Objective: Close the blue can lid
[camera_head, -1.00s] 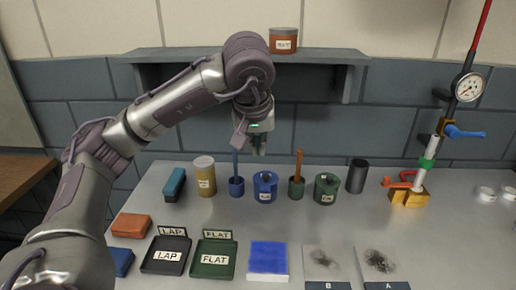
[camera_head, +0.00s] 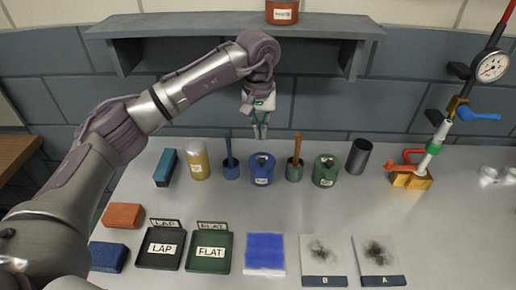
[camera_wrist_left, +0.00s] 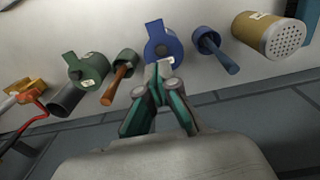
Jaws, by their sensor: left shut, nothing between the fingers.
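The blue can (camera_head: 261,174) stands upright on the grey table, with a label on its front. In the left wrist view the blue can (camera_wrist_left: 177,49) shows from above with a tab at its rim and a dark round patch on top; I cannot tell clearly how the lid sits. My right gripper is not in view.
A blue cup with a blue brush (camera_head: 231,170) is left of the can; a green cup with an orange-handled brush (camera_head: 294,172) is right. A green can (camera_head: 326,173) and a yellow canister (camera_head: 198,163) stand further out. A shelf (camera_head: 230,28) hangs behind. Trays lie in front.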

